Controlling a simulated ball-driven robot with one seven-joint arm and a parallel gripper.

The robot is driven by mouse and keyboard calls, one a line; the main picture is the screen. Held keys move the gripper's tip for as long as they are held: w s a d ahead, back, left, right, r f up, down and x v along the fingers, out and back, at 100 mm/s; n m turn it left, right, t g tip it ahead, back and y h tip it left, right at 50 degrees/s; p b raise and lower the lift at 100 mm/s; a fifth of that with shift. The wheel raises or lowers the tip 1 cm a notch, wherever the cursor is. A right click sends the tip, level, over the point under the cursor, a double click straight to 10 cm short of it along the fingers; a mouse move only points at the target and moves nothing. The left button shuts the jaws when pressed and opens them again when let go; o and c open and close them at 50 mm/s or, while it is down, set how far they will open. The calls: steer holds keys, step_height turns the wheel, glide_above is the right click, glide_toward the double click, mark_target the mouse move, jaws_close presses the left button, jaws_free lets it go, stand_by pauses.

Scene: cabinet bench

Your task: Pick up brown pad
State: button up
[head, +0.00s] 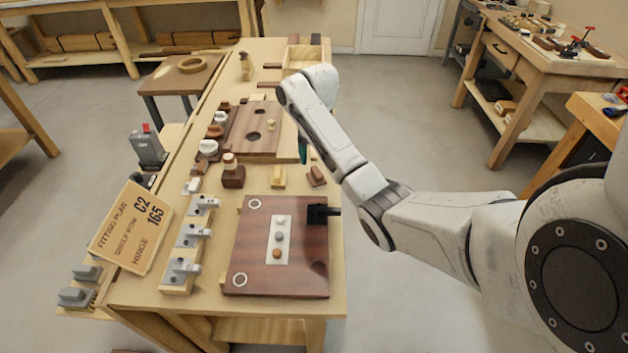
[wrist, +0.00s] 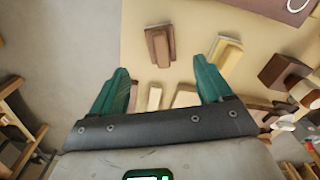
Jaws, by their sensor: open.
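A small brown pad (head: 316,176) with a raised strip lies on the bench near its right edge in the head view. In the wrist view the brown pad (wrist: 160,46) lies ahead of the fingertips, roughly centred between them and apart from both. My gripper (wrist: 160,80) is open, with two green fingers spread and nothing held. In the head view my gripper (head: 303,150) is mostly hidden behind my arm, with a bit of green finger showing beyond the brown pad.
A yellow pad (head: 278,178) lies left of the brown pad, and a dark brown block with a knob (head: 232,172) stands further left. A wooden board with holes (head: 250,145) lies beyond them. A large reddish-brown panel (head: 255,260) lies nearer. Open floor lies right of the bench.

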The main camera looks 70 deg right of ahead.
mark_target(317, 171)
steer(key=f, duration=0.8)
steer(key=shift+w+d+f+p, duration=0.1)
steer(key=shift+w+f+p, duration=0.1)
steer(key=shift+p, duration=0.1)
steer(key=c, duration=1.2)
steer(key=shift+c, duration=0.2)
steer(key=shift+r, duration=0.1)
